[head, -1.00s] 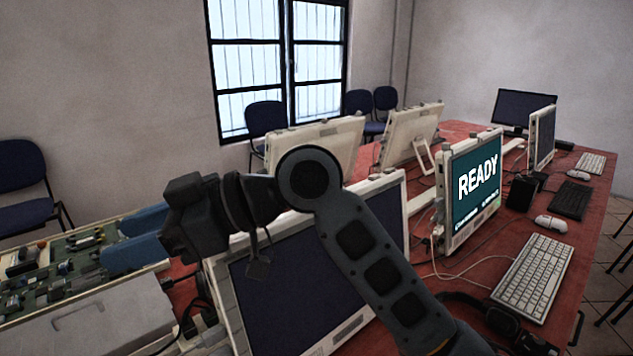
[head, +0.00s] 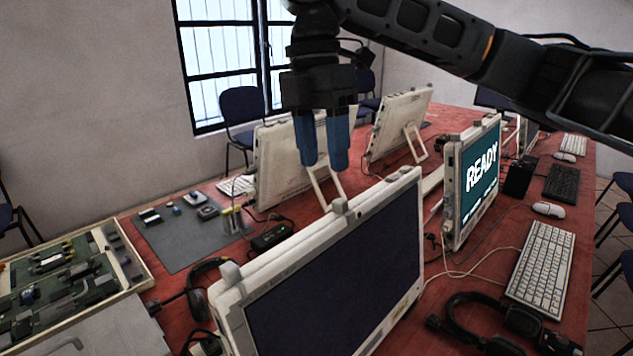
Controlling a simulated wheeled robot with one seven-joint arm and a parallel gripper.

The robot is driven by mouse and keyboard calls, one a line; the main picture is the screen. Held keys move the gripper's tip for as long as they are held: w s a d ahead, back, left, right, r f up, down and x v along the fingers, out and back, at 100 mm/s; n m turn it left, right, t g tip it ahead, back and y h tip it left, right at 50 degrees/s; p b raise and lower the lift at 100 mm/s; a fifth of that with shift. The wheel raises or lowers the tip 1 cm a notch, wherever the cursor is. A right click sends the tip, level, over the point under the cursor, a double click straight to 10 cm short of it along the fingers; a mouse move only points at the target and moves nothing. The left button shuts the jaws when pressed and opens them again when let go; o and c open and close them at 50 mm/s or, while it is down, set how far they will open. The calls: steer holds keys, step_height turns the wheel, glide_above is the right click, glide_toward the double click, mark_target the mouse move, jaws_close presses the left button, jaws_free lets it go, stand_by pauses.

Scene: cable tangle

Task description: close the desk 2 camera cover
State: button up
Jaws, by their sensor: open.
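My gripper (head: 324,162) hangs downward from the arm at the top, with two blue fingers slightly apart and nothing between them. It appears above and behind the top edge of the nearest monitor (head: 345,265), a pale-framed one with a dark screen. A small grey block (head: 340,206) stands on that top edge, just below and right of the fingertips in the picture, apart from them. Another grey block (head: 230,272) sits at the edge's left end. I cannot tell which block is a camera cover, nor see a desk number.
A second monitor (head: 472,185) shows READY at right, beside a white keyboard (head: 541,266). Two monitors seen from behind stand farther back (head: 283,160) (head: 400,122). Headphones (head: 480,315) and cables lie on the red table (head: 180,282). An electronics tray (head: 125,255) is at left.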

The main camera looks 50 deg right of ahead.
mark_target(338, 202)
steer(key=f, duration=0.2)
steer(key=s+d+f, duration=0.1)
steer(key=f, duration=0.4)
steer(key=shift+s+d, duration=0.15)
steer(key=shift+s, duration=0.2)
jaws_close()
